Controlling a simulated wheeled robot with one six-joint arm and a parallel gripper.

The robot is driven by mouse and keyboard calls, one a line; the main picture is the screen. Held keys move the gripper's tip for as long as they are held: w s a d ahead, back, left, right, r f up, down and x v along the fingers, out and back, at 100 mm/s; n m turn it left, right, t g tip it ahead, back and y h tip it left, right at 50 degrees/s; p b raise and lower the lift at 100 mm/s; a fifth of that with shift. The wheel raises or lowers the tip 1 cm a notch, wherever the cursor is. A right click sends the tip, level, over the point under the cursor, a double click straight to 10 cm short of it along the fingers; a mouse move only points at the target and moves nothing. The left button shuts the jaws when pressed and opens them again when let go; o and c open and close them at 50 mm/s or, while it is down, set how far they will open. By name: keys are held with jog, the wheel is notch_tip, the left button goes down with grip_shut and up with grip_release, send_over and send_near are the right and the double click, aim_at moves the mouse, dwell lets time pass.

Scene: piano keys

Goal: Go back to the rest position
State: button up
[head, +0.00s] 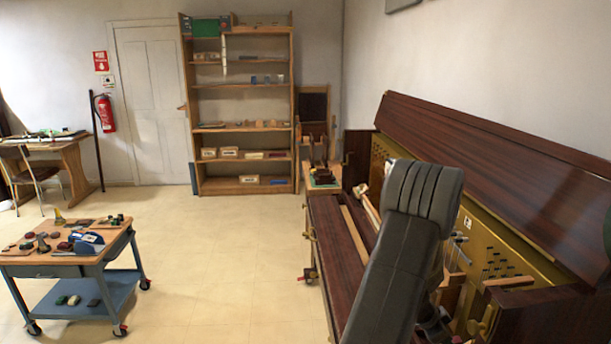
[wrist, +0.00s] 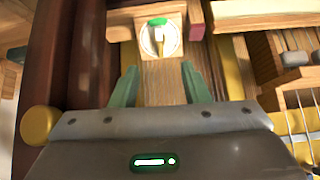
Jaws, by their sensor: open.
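My gripper (wrist: 160,88) shows in the wrist view with its two green fingers spread apart. Nothing shows clamped between them; a strip of wood (wrist: 162,80) lies behind the gap. Beyond the fingertips is a wooden block with a round white disc (wrist: 158,40) and a green top on it. In the head view my dark arm stands over the open piano (head: 450,95) at the right and hides part of its inside. My gripper cannot be made out in the head view.
A wheeled cart (head: 70,262) with tools stands at the left. A wooden shelf (head: 243,185), a white door (head: 150,100) and a red fire extinguisher (head: 105,113) are at the back. The tiled floor (head: 220,260) between cart and piano is clear.

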jog(key=x, duration=1)
jog(key=shift+d+f, duration=0.2)
jog(key=shift+f, duration=0.05)
jog(key=m, duration=0.2)
jog(key=shift+a+r+m, duration=0.15)
jog(key=shift+r+m, duration=0.05)
jog(key=shift+m, duration=0.1)
jog(key=m, duration=0.5)
jog(key=shift+m, duration=0.3)
jog(key=shift+f+m+b, duration=0.25)
jog(key=shift+m+b, duration=0.3)
jog(key=shift+m, duration=0.15)
jog(key=shift+r+m+b, duration=0.1)
jog(key=shift+m+b, duration=0.2)
jog(key=shift+b, duration=0.2)
jog(key=shift+w+r, duration=0.1)
jog(key=shift+r, duration=0.05)
